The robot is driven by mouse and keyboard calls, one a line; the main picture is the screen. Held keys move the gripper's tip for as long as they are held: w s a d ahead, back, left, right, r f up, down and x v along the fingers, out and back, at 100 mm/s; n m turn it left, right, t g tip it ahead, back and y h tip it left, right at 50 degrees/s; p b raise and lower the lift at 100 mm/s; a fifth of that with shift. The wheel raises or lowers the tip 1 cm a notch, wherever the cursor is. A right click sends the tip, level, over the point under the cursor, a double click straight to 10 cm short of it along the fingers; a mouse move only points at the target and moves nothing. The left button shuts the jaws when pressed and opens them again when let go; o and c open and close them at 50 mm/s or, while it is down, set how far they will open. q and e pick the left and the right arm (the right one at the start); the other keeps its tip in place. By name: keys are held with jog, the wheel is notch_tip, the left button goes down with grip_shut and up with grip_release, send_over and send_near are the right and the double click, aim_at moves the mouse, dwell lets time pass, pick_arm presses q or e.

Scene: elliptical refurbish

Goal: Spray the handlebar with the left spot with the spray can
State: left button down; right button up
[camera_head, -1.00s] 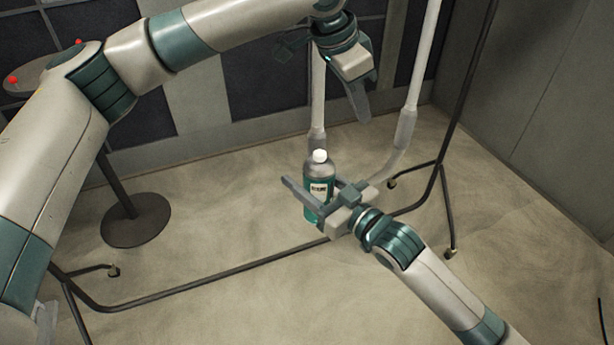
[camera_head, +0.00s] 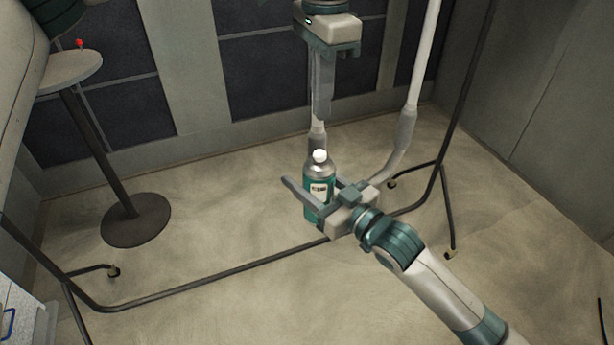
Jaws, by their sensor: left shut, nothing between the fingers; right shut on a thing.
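The spray can (camera_head: 319,170), teal and silver with a white cap and a pale label, stands upright in my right gripper (camera_head: 312,181), which is shut around its body. My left gripper (camera_head: 322,112) is shut and empty above the can, its fingers pointing down. A pale handlebar tube with a grey grip (camera_head: 405,130) hangs to the right and curves down behind the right gripper. Another pale tube end (camera_head: 317,127) shows behind the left fingertips, largely covered by them and the can. I cannot make out a spot on either tube.
A dark wheeled rack frame (camera_head: 225,272) runs along the floor and up at the right. A small round table (camera_head: 70,72) with a red thing on it stands at the left. A drawer unit (camera_head: 22,318) is at the lower left corner. Open floor lies between.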

aim_at(320, 153)
pick_arm(q)
jog(key=shift+f, duration=0.1)
jog(key=shift+f, duration=3.2)
jog(key=shift+f, duration=1)
jog(key=shift+r, duration=2.55)
jog(key=shift+r, duration=0.15)
notch_tip(320, 153, up, 12)
jog(key=shift+f, duration=0.2)
